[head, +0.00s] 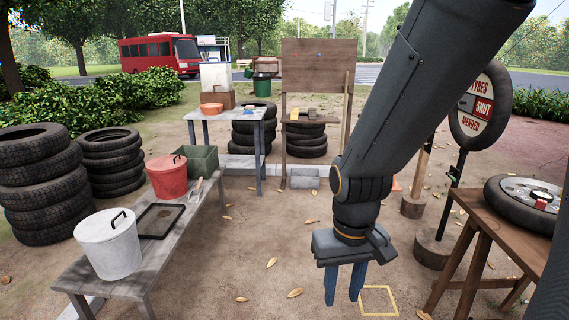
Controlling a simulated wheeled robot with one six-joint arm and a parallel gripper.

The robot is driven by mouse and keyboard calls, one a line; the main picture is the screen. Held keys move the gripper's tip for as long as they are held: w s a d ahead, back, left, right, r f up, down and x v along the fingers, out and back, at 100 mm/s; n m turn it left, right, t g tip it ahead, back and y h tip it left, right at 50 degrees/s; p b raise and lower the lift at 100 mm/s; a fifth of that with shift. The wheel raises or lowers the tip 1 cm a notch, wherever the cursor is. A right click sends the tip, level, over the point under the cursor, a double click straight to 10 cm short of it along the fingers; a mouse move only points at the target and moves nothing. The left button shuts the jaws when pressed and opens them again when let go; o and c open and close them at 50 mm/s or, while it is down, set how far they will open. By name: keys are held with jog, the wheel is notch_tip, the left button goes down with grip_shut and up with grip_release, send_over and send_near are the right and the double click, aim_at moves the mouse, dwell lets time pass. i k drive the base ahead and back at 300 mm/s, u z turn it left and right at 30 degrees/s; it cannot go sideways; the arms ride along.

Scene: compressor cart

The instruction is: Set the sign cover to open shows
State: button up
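The round tyre-framed sign (478,106) stands on a dark post at the right, partly behind my arm.
A wooden table (493,217) with a wheel (525,198) stands at the right, near the sign's round base (434,250). A bench (155,254) with a white bucket (108,244) and red bucket (167,178) is at the left. Bare ground lies between.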

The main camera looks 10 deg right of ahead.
aim_at(467, 104)
jog(key=z, duration=0.25)
jog(key=i, duration=1.75)
jog(key=z, duration=0.9)
jog(key=i, duration=1.95)
jog(key=z, duration=0.55)
